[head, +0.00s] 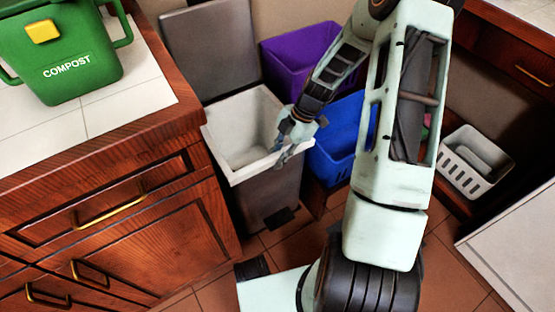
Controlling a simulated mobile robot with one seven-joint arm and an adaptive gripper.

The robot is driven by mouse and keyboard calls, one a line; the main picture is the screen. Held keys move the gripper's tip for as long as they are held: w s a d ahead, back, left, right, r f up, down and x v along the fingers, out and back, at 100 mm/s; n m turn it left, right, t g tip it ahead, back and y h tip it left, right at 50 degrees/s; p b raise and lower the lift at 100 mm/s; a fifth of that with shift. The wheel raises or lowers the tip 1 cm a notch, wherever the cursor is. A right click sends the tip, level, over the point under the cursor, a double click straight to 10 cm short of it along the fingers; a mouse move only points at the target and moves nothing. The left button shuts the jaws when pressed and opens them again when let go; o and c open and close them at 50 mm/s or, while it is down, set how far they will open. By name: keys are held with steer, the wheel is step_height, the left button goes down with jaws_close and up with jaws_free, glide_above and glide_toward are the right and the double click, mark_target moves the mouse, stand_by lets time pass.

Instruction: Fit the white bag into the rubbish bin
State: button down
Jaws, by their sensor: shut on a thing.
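The rubbish bin (268,190) stands on the floor between the cabinet and my arm, a dark grey box with its lid (210,45) raised against the wall. The white bag (243,130) lines the inside of the bin, with its pale edge folded over the rim at the front and sides. My gripper (282,148) is at the right side of the bin's rim, shut on the white bag's edge. My fingers partly hide the bag there.
A purple bin (290,55) and a blue bin (335,145) stand right of the rubbish bin, partly behind my arm. A green compost bin (75,65) sits on the tiled counter (125,110) at left. A white slotted basket (475,165) is at right. The wooden cabinet (120,215) borders the bin's left.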

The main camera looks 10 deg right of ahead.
steer(key=shift+f, duration=0.35)
steer(key=c, duration=1.8)
jaws_free()
steer(key=shift+r, duration=0.1)
steer(key=shift+r, duration=0.15)
steer(key=shift+r, duration=0.3)
steer(key=p+v, duration=0.3)
steer(key=v, duration=0.8)
steer(key=shift+d+r+p, duration=0.2)
steer(key=shift+r+p, duration=0.05)
steer(key=shift+p, duration=0.15)
